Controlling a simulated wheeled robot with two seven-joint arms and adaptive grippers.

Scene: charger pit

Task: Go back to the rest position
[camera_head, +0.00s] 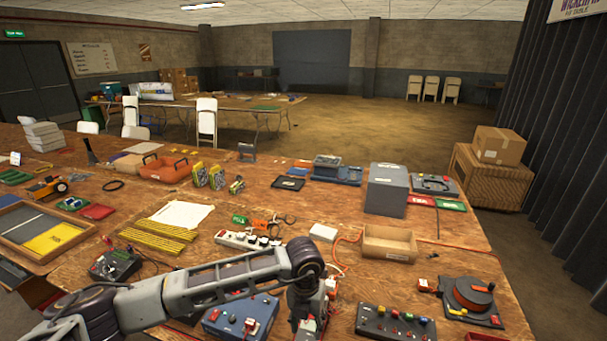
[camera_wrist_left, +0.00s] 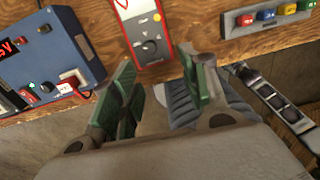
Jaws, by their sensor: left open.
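My left arm reaches in from the left across the front of the table in the head view, and its gripper (camera_head: 308,326) points down near the front edge, partly cut off by the frame. In the left wrist view the same gripper (camera_wrist_left: 160,88) shows two green-padded fingers, spread apart with nothing between them. A red-and-white meter with a dial (camera_wrist_left: 147,35) lies on the table just beyond the fingertips, apart from them. My right gripper is in neither view.
A blue device box (camera_head: 240,318) is left of the gripper, and a button panel (camera_head: 395,321) is right. A power strip (camera_head: 247,241), an open wooden box (camera_head: 389,244) and a cable reel (camera_head: 470,294) lie on the crowded table (camera_head: 290,207). Floor shows below the table edge.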

